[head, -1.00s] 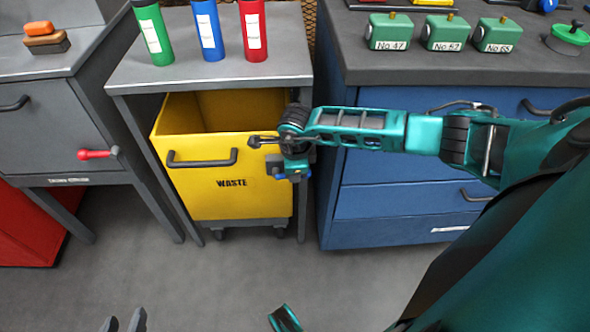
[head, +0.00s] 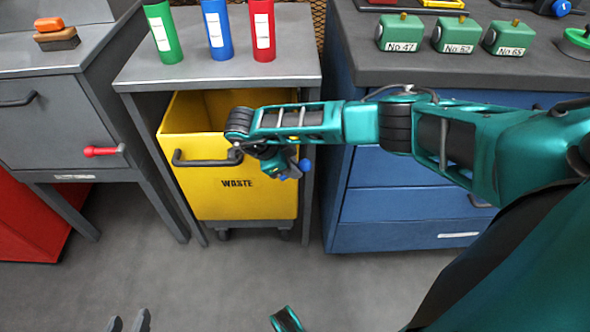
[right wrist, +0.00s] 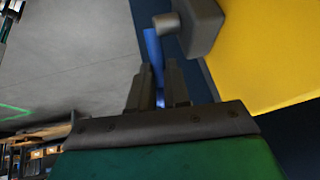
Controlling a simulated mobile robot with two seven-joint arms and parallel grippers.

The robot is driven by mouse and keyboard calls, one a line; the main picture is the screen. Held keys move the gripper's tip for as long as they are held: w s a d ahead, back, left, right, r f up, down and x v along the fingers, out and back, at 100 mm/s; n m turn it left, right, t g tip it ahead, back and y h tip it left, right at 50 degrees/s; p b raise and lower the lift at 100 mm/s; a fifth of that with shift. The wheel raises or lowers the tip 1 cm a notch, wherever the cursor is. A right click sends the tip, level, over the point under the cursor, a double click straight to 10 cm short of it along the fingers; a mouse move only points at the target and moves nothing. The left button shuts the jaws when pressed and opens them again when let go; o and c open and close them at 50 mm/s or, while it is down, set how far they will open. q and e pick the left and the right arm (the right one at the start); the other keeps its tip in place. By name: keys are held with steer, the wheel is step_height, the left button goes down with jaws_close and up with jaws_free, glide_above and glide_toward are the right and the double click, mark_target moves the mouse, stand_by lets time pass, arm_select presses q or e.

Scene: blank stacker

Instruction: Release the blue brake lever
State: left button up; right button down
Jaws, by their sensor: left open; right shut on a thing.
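The blue brake lever (right wrist: 153,48) shows in the right wrist view, running down between the two dark fingers of my right gripper (right wrist: 158,88). The gripper is shut on it. A grey bracket (right wrist: 200,28) stands beside the lever, in front of the yellow waste bin (right wrist: 265,50). In the head view my right gripper (head: 284,172) is low at the right of the front of the waste bin (head: 205,200), and a blue end (head: 304,165) shows beside it. My wrist hides part of the lever. My left gripper (head: 129,321) is open and empty at the bottom edge.
The bin stands under a grey table (head: 210,70) with green, blue and red cylinders on top. A blue drawer cabinet (head: 385,205) is close on the right. A grey cabinet (head: 60,125) with a red-handled lever (head: 102,151) stands left. The floor in front is clear.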

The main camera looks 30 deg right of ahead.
arm_select(q)
steer(key=shift+w+d+r, duration=0.2)
steer(key=shift+d, duration=0.05)
arm_select(e)
steer(key=shift+d+r+g+h, duration=0.15)
steer(key=shift+d+g+h, duration=0.15)
steer(key=shift+h, duration=0.2)
steer(key=c, duration=1.2)
jaws_free()
steer(key=shift+o, duration=0.5)
steer(key=shift+a, duration=0.2)
steer(key=shift+a, duration=0.1)
